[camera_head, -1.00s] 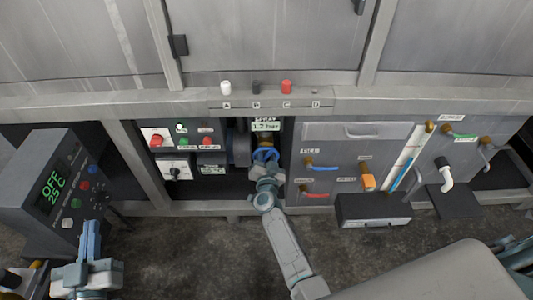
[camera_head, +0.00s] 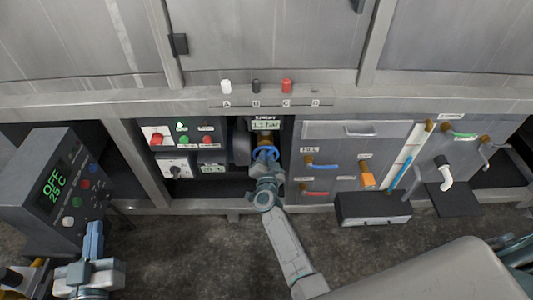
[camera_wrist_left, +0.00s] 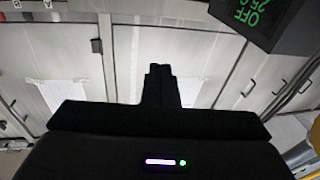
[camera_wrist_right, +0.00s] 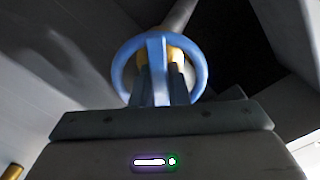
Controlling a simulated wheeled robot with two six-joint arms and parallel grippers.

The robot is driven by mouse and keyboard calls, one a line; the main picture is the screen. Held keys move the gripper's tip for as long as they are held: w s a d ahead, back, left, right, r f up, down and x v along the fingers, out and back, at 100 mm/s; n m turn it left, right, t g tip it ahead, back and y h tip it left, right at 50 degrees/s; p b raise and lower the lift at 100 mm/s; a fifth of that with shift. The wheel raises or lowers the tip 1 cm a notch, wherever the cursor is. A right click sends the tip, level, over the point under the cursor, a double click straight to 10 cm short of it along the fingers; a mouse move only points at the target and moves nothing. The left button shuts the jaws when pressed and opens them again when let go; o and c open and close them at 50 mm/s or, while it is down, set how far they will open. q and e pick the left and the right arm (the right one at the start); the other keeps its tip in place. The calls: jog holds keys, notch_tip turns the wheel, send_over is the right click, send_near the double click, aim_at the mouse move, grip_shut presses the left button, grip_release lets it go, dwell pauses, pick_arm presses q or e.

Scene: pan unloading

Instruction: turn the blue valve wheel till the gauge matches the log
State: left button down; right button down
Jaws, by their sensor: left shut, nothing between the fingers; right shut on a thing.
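The blue valve wheel (camera_head: 265,154) sits in a dark recess under the counter, below a small gauge display (camera_head: 266,124) that appears to read 1.1 bar. My right gripper (camera_head: 267,168) is shut on the wheel; the right wrist view shows the blue rim (camera_wrist_right: 120,75) and one spoke between the fingers. My left gripper (camera_head: 93,238) is shut and empty at the lower left, away from the wheel. In the left wrist view its fingers (camera_wrist_left: 160,80) are together. I cannot make out a log in these views.
A control box (camera_head: 62,190) showing OFF and 25 C stands at the left, close to my left gripper. A button panel (camera_head: 183,135) is left of the wheel. Several caps stand on the counter ledge (camera_head: 150,100).

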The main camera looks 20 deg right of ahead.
jog(key=shift+r+m, duration=0.1)
jog(key=shift+m, duration=1.2)
jog(key=shift+d+m, duration=0.1)
jog(key=shift+m, duration=1.9)
pick_arm(q)
jog(key=shift+w+a+r+t+b, duration=0.15)
jog(key=shift+r+t+b, duration=0.25)
jog(key=shift+r+t, duration=1.1)
pick_arm(e)
jog(key=shift+w+m, duration=0.1)
jog(key=shift+m, duration=0.9)
pick_arm(q)
jog(key=shift+r+g, duration=0.3)
jog(key=shift+r, duration=0.05)
